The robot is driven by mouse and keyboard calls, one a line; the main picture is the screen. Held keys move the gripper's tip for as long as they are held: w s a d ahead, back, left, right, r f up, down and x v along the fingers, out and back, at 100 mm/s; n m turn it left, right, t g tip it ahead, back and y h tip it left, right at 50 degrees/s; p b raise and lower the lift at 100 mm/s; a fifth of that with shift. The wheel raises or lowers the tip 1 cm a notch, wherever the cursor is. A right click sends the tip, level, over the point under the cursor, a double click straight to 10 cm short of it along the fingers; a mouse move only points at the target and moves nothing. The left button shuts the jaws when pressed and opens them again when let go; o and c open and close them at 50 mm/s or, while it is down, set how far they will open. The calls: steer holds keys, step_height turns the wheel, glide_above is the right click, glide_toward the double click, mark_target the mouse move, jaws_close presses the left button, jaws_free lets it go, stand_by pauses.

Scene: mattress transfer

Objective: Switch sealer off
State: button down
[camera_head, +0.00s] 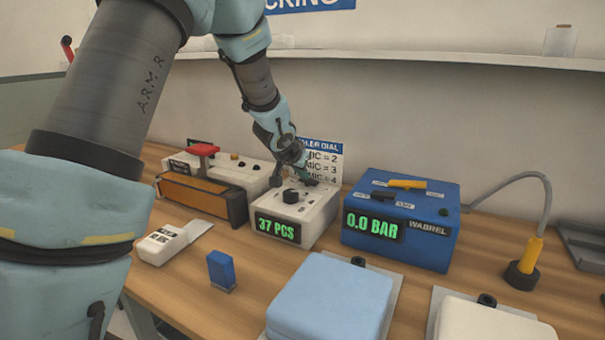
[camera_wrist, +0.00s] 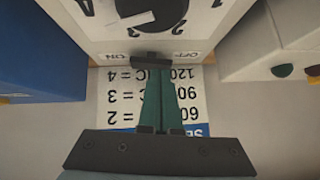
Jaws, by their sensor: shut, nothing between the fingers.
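A white box with a round black dial and a green "37 PCS" display (camera_head: 278,229) stands on the bench, with a "...LER DIAL" card (camera_head: 329,160) behind it. In the wrist view its dial (camera_wrist: 152,14) is at the top, above "ON" and "OFF" labels. A black switch (camera_wrist: 152,60) lies between and below these labels. My gripper (camera_wrist: 164,72) is shut and empty, its fingertips right at this switch; I cannot tell whether they touch. In the head view my gripper (camera_head: 308,178) is at the back of the box. The switch's position is unclear.
A long white device with a red lever (camera_head: 203,150) and orange front stands close on the left. A blue "0.0 BAR" box (camera_head: 428,236) stands on the right.

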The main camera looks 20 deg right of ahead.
steer(key=shift+w+a+f, duration=0.1)
steer(key=shift+w+f, duration=0.05)
steer(key=shift+f, duration=0.2)
steer(key=shift+s+d+r+b, duration=0.1)
steer(key=shift+s+d+b, duration=0.5)
steer(key=shift+s, duration=0.15)
steer(key=shift+r+p, duration=0.5)
steer(key=shift+r, duration=0.05)
steer(key=r+p, duration=0.1)
steer(key=r, duration=0.1)
steer(key=r+p, duration=0.1)
steer(key=r, duration=0.1)
steer(key=shift+s+p, duration=0.25)
steer(key=shift+p, duration=0.1)
steer(key=v, duration=0.9)
steer(key=shift+s+a+f, duration=0.2)
